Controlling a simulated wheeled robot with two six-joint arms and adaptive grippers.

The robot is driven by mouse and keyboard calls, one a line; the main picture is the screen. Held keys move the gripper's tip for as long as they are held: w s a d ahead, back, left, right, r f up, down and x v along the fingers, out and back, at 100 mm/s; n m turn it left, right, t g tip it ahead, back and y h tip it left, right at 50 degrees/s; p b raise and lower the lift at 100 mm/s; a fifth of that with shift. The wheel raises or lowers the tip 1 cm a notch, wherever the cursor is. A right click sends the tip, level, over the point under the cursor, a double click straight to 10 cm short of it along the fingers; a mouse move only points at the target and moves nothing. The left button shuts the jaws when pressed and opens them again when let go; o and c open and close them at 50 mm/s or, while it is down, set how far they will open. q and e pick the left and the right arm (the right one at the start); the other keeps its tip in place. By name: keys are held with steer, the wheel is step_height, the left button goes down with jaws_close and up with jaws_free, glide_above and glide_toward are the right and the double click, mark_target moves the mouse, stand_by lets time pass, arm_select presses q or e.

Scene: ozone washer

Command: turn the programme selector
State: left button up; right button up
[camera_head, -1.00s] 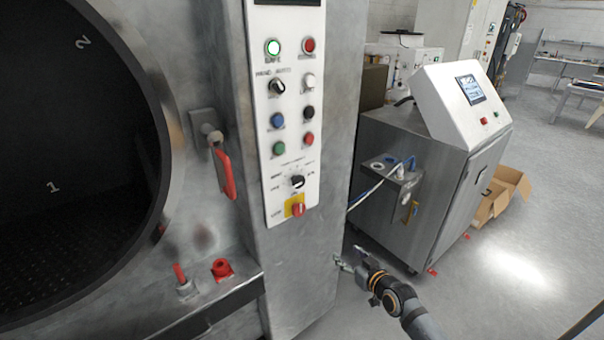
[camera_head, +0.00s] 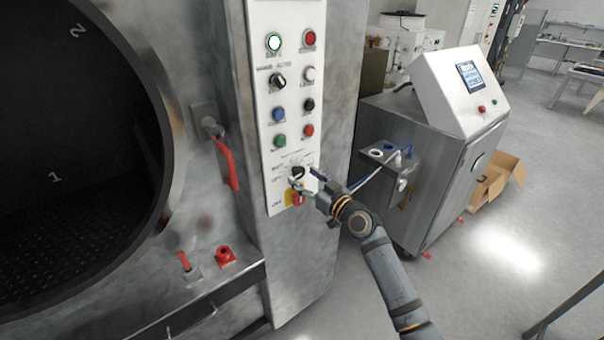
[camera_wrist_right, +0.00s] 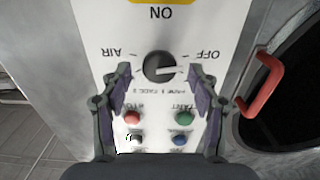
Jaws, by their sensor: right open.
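The programme selector (camera_head: 298,171) is a round black knob low on the white control panel (camera_head: 265,150). It also shows in the right wrist view (camera_wrist_right: 158,67), where the panel appears upside down and a pale pointer line on the knob runs roughly sideways, toward the "OFF" side. My right gripper (camera_head: 305,178) is open in front of the knob. In the right wrist view its two fingers (camera_wrist_right: 160,75) stand on either side of the knob, with a gap on both sides; contact is not visible. My left gripper is not in view.
A red-and-yellow switch (camera_head: 297,198) sits just below the selector. Several buttons and another black selector (camera_head: 278,81) are above. A red handle (camera_head: 225,162) sticks out left of the panel. A steel cabinet with a screen (camera_head: 440,140) stands at right.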

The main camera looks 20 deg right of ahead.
steer(key=shift+x, duration=0.85)
steer(key=c, duration=1.2)
steer(key=shift+o, duration=0.2)
